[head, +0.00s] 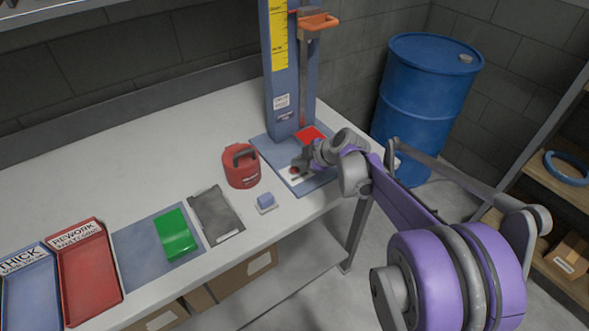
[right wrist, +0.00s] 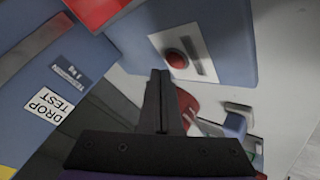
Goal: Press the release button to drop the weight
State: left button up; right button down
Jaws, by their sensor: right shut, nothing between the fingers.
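The drop tester is a blue column (head: 285,90) with a yellow scale, standing on a blue base (head: 262,146) on the bench. The red release button (right wrist: 177,58) sits on a pale plate on that base, and it also shows in the head view (head: 294,170). My right gripper (head: 302,164) is shut and empty, close above the button. In the right wrist view its fingertips (right wrist: 160,72) point close beside the button; contact cannot be told. An orange bracket (head: 316,22) is high on the column.
Red (head: 90,275) and blue (head: 30,290) trays are at left. A blue barrel (head: 425,100) stands beyond the bench.

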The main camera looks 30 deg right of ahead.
aim_at(298, 171)
jog(key=shift+f, duration=0.1)
dwell(0.7)
jog(key=shift+f, duration=0.3)
jog(key=shift+f+b, duration=0.35)
jog(key=shift+f, duration=0.05)
dwell(0.6)
jog(key=shift+r, duration=0.1)
jog(key=shift+r+p, duration=0.75)
jog(key=shift+r+p, duration=1.9)
jog(key=shift+r, duration=0.65)
jog(key=shift+f, duration=0.1)
